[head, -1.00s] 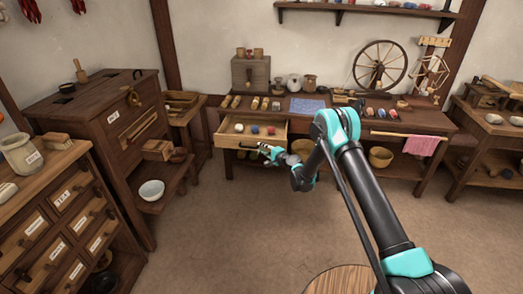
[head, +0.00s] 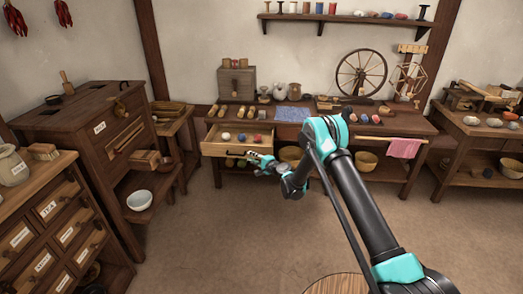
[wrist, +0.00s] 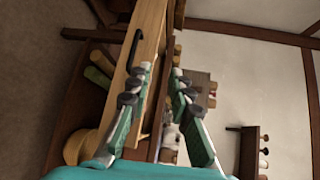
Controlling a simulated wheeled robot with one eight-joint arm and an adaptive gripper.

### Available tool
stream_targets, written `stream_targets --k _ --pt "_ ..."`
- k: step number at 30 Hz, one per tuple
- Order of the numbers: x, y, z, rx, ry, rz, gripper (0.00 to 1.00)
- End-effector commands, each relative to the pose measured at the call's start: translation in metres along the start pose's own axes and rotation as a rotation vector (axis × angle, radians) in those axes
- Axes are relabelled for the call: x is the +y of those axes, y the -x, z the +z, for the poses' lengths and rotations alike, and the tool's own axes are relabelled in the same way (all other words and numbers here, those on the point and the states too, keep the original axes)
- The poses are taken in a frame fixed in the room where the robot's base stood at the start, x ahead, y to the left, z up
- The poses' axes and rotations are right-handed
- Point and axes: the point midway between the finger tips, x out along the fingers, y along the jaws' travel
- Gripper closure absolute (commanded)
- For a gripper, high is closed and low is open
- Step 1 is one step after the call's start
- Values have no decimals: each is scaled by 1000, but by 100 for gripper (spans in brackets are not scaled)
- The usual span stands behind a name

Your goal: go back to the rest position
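My gripper (head: 253,158) is in front of the right part of the open drawer (head: 225,149) in the head view, where it is small. The wrist view shows my gripper (wrist: 161,72) with its two fingers spread apart and nothing between them. The drawer's wooden front (wrist: 148,45) and its dark handle (wrist: 133,48) lie beyond the left finger. I cannot tell the exact gap between the fingers and the drawer. My arm reaches forward across the right half of the head view.
The drawer holds a few coloured balls (head: 241,137). A workbench (head: 417,124) carries a spinning wheel (head: 362,73). A tall wooden chest (head: 84,125) and a labelled drawer cabinet (head: 52,225) stand at left. A white bowl (head: 139,200) sits low. The floor (head: 215,245) between is clear.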

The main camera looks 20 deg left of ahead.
Motion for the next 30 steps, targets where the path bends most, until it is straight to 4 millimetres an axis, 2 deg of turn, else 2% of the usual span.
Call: stream_targets --k 5,8,11,15,21,26,30 --pt "-4 3 -2 2 8 4 80" --pt "-18 14 -8 7 41 22 80" --pt "-40 34 -17 14 96 56 80" --pt "-74 74 -30 27 192 120 80" --pt "-110 140 -43 41 321 224 80" --pt "-131 199 -48 51 415 316 80" --pt "-142 255 -48 58 489 401 80"
